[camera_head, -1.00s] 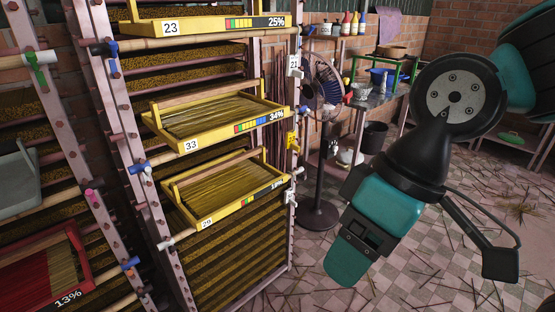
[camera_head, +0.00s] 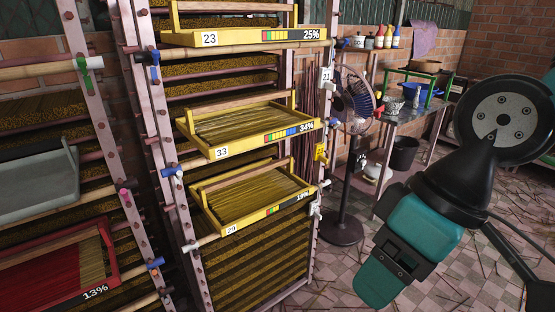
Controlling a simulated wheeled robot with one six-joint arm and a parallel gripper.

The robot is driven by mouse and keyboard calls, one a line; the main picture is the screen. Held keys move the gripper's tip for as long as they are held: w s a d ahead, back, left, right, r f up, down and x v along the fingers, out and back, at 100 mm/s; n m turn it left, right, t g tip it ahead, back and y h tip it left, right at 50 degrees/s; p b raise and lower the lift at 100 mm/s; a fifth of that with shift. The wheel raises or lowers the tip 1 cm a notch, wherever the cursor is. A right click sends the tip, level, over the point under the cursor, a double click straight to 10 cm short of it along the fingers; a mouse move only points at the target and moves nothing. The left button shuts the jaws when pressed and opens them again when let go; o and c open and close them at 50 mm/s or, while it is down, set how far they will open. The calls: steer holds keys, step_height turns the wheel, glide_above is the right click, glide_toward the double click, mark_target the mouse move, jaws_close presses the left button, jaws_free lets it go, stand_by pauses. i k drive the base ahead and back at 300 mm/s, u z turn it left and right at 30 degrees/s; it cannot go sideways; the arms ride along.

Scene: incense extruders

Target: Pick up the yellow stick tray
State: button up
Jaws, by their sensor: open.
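Three yellow stick trays are in the tall rack at centre left. The top one (camera_head: 250,37) reads 23 and 25%. The middle one (camera_head: 240,146) reads 33 and 34%. The lowest (camera_head: 258,214) has a partly unclear number and about 19%. The lower two show thin sticks inside, and all have a raised handle bar. My gripper (camera_head: 456,288) is at the lower right, open and empty. It is apart from the trays and well to their right. Its right finger is partly cut off by the picture edge.
A grey tray (camera_head: 38,186) and a red tray (camera_head: 60,262) sit in another rack at left. A standing fan (camera_head: 343,228) is between the yellow trays' rack and my gripper. A table (camera_head: 408,115) with containers stands behind. Loose sticks lie on the checkered floor.

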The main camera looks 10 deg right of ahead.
mark_target(231, 127)
steer(key=u, duration=0.1)
steer(key=k, duration=0.35)
steer(key=z, duration=1.45)
steer(key=i, duration=0.75)
steer(key=u, duration=0.8)
steer(key=i, duration=0.65)
steer(key=u, duration=1)
steer(key=i, duration=0.65)
steer(key=u, duration=0.05)
